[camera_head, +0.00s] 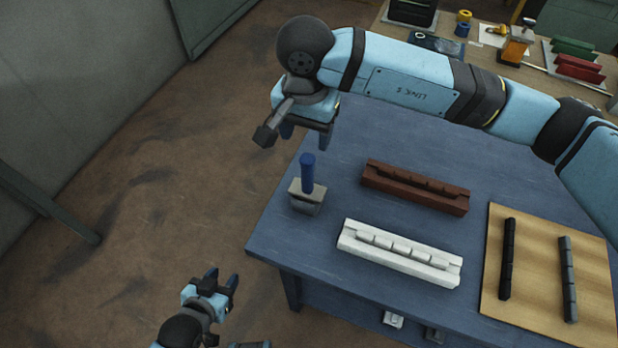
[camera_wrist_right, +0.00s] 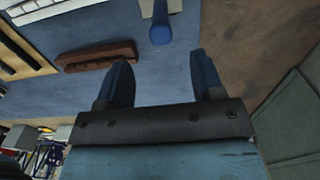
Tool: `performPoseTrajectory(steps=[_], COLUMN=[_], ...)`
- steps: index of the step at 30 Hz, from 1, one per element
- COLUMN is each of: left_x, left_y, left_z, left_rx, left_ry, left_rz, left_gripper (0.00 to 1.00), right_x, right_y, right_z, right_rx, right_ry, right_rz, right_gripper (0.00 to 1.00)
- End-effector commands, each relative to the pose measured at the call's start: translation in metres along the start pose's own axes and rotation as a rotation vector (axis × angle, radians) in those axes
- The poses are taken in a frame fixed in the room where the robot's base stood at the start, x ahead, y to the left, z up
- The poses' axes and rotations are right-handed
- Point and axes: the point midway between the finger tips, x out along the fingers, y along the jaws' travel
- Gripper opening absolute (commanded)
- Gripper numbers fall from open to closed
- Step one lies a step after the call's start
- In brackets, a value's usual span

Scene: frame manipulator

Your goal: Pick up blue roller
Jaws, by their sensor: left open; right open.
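The blue roller (camera_head: 308,172) stands upright in a small grey holder (camera_head: 305,197) near the left edge of the blue table. In the right wrist view the blue roller (camera_wrist_right: 160,30) shows ahead of the fingers, near the top edge. My right gripper (camera_head: 304,138) is above and behind the roller in the head view, apart from it. Its fingers (camera_wrist_right: 160,80) are spread with nothing between them. My left gripper (camera_head: 223,281) is low at the lower left, off the table over the floor, open and empty.
On the blue table (camera_head: 300,245) lie a brown slotted block (camera_head: 415,187) and a white slotted block (camera_head: 400,254). A wooden board (camera_head: 535,260) with black and grey bars is at right. A cluttered wooden bench (camera_head: 470,62) stands behind. The right arm spans the table's back.

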Motion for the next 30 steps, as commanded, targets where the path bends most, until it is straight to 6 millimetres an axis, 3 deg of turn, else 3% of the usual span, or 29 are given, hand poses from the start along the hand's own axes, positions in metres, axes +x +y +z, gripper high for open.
performPoseTrajectory(steps=[6, 14, 21, 30], left_x=[-0.004, -0.006, -0.013, -0.013], left_y=[0.001, 0.001, 0.001, 0.001], left_z=[-0.005, -0.008, -0.019, -0.02], left_rx=[0.0, 0.0, 0.001, 0.001], left_ry=[-0.002, -0.003, -0.002, 0.0], left_rz=[0.001, 0.001, 0.001, 0.0], left_gripper=[0.43, 0.43, 0.43, 0.43], right_x=[0.041, 0.061, 0.096, 0.108], right_y=[0.0, 0.0, 0.0, -0.001], right_z=[0.001, 0.0, -0.003, -0.003], right_rx=[0.003, 0.002, 0.002, 0.002], right_ry=[-0.005, -0.006, -0.007, -0.004], right_rz=[-0.001, -0.002, -0.002, -0.005], right_gripper=[0.61, 0.61, 0.61, 0.61])
